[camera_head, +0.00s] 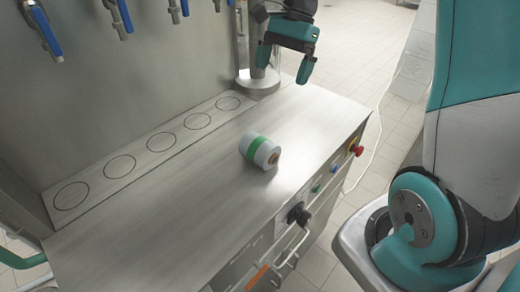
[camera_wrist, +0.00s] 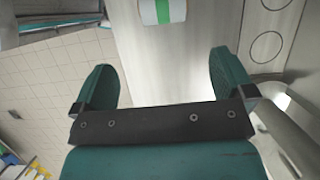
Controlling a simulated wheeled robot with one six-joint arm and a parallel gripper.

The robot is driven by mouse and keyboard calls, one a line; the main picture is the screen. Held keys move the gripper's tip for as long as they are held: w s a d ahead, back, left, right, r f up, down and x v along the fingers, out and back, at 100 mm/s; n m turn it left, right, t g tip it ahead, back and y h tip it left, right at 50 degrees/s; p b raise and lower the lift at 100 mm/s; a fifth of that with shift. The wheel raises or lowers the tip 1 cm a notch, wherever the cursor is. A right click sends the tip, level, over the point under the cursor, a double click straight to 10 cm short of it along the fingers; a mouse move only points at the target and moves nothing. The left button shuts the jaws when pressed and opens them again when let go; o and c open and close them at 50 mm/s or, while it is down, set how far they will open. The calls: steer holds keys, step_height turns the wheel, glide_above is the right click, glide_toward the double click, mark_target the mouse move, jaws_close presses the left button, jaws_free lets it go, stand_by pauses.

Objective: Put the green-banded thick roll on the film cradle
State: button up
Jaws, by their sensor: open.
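The green-banded thick roll (camera_head: 260,151) is white with a green band and a brown core end. It lies on its side on the steel counter, near the front edge. In the wrist view the roll (camera_wrist: 162,11) shows at the top edge, partly cut off, ahead of the fingers. My gripper (camera_head: 284,64) is above the far end of the counter, apart from the roll. In the wrist view my gripper (camera_wrist: 160,85) is open, with nothing between its fingers. I cannot make out the film cradle in either view.
The steel counter (camera_head: 165,225) is clear around the roll. A strip with several ringed circles (camera_head: 121,166) runs along the back wall. Blue-handled taps (camera_head: 47,30) hang above it. A steel post (camera_head: 257,80) stands near my gripper. A black knob (camera_head: 298,214) and red button (camera_head: 356,150) are on the front.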

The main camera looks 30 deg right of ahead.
glide_above(261, 140)
steer(key=d, duration=0.3)
steer(key=shift+m, duration=0.3)
steer(key=f, duration=1)
steer(key=shift+w+a+f, duration=0.2)
steer(key=shift+w+f, duration=0.1)
steer(key=shift+f, duration=0.1)
steer(key=shift+p+x, duration=1)
steer(key=shift+x, duration=1.95)
steer(key=shift+w+a, duration=0.1)
steer(key=c, duration=0.9)
steer(key=shift+r, duration=0.1)
step_height(261, 140, up, 20)
